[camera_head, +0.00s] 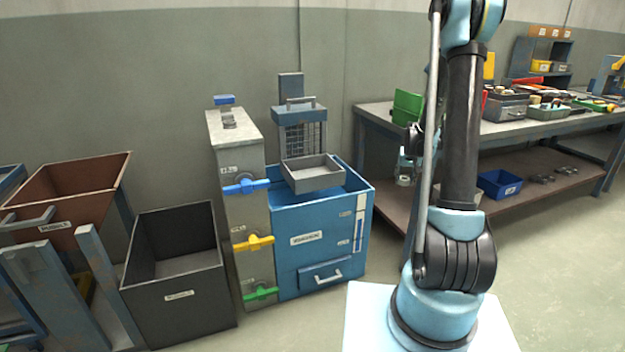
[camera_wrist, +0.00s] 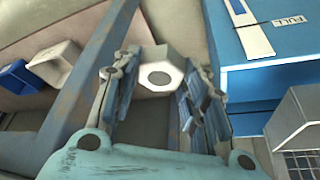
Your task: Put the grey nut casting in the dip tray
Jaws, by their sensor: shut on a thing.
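The grey nut casting (camera_wrist: 160,76), a pale hexagonal block with a round dark hole, is between the fingers of my gripper (camera_wrist: 158,88) in the wrist view. The fingers are shut on its sides. In the head view my gripper (camera_head: 408,163) hangs partly behind my arm, with the nut (camera_head: 403,180) at its lower end, in front of the bench. The dip tray (camera_head: 314,176), a shallow grey open tray, is left of my gripper, above the blue wash tank (camera_head: 325,240). It looks empty. A grey corner at the wrist view's right edge may be part of it.
A workbench (camera_head: 545,128) with bins and a lower shelf stands at right; a blue bin (camera_head: 499,184) is on that shelf. A grey column (camera_head: 238,180) with blue, yellow and green handles stands left of the tank. A dark bin (camera_head: 175,310) is farther left.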

